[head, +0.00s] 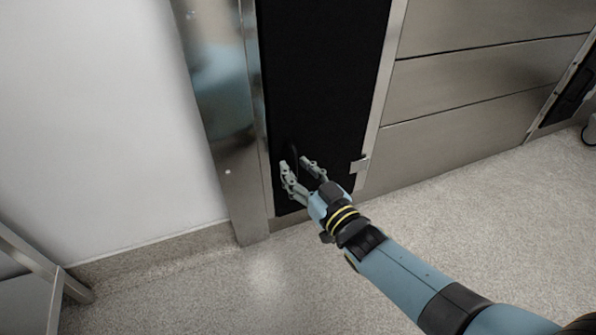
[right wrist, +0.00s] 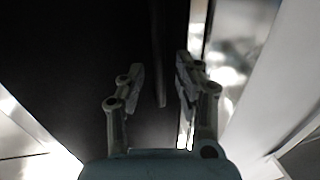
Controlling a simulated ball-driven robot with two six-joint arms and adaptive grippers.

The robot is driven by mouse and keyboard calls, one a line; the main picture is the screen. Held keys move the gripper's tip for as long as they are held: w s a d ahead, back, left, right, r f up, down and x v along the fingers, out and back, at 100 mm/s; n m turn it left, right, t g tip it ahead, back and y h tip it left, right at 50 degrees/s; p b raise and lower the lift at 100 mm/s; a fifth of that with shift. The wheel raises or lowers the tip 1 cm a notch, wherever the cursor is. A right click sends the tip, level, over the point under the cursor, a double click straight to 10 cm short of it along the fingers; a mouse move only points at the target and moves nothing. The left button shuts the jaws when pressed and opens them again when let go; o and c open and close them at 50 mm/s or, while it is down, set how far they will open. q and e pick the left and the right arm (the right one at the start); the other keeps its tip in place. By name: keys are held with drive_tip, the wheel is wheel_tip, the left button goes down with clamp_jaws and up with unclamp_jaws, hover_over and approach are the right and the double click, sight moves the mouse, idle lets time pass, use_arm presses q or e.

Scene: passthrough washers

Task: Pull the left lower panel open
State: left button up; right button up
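The lower panel is a flat black door (head: 322,75) in a steel frame; it looks closed. A dark bar handle (head: 293,153) stands near its left edge, hard to make out against the black. My right gripper (head: 296,164) is open at the handle. In the right wrist view the handle (right wrist: 160,62) appears between the two spread fingers of my right gripper (right wrist: 159,72), with gaps on both sides. The black panel (right wrist: 70,60) fills the background there. Whether the fingers reach around the handle in depth is hard to tell. My left gripper is not in view.
A steel post (head: 225,120) and white wall (head: 100,110) lie left of the panel. Steel panels (head: 460,90) run to the right, with a small metal latch (head: 359,166) at the black panel's right edge. A metal leg (head: 45,265) stands at lower left. The speckled floor (head: 240,290) in front is clear.

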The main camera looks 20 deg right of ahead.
drive_tip(key=shift+w, duration=0.1)
drive_tip(key=shift+c, duration=0.2)
clamp_jaws()
